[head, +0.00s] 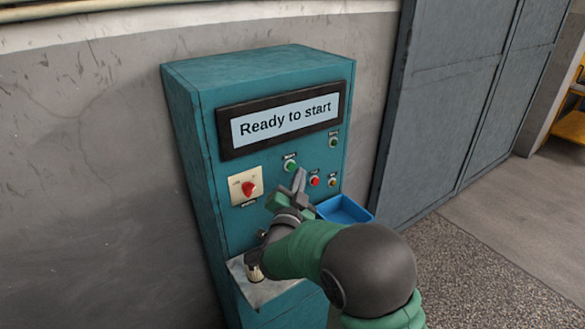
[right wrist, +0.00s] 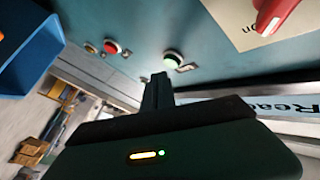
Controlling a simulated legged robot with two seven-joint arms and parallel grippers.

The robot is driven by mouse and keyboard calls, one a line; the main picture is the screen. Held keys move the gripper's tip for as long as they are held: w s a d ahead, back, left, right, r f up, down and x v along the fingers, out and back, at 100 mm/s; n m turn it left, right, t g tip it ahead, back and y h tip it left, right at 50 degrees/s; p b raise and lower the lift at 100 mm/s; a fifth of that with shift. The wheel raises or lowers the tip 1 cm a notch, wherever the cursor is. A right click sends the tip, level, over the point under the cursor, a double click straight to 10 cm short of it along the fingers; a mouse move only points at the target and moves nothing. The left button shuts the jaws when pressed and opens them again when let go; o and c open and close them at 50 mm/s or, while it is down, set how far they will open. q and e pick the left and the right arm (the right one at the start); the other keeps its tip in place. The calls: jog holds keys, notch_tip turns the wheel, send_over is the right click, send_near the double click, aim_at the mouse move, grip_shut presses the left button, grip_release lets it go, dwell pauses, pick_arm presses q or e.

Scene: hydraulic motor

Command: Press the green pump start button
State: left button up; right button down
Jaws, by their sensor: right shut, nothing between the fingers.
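The green button (head: 291,167) is on the front of a teal control cabinet (head: 262,70), below its screen. The green button also shows in the right wrist view (right wrist: 173,58), just beyond my fingertips. My right gripper (head: 299,178) is shut and empty, with its fingertips just below and right of the green button in the head view. In the right wrist view its closed fingers (right wrist: 158,82) point toward the panel near the button. Whether they touch the panel is not clear. My left gripper is not in view.
The screen (head: 285,118) reads "Ready to start". A red rotary switch (head: 248,188) is left of the green button; a red button (head: 315,181) and a small yellowish knob (head: 332,182) are to its right. A blue bin (head: 345,210) juts out at lower right. A grey door (head: 450,100) stands right.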

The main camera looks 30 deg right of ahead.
jog(key=shift+a, duration=0.15)
jog(key=shift+w+r, duration=0.15)
jog(key=shift+w, duration=0.25)
jog(key=shift+w, duration=0.35)
dwell(0.8)
jog(key=shift+s, duration=0.1)
jog(key=shift+s+b, duration=0.5)
jog(key=shift+s, duration=0.2)
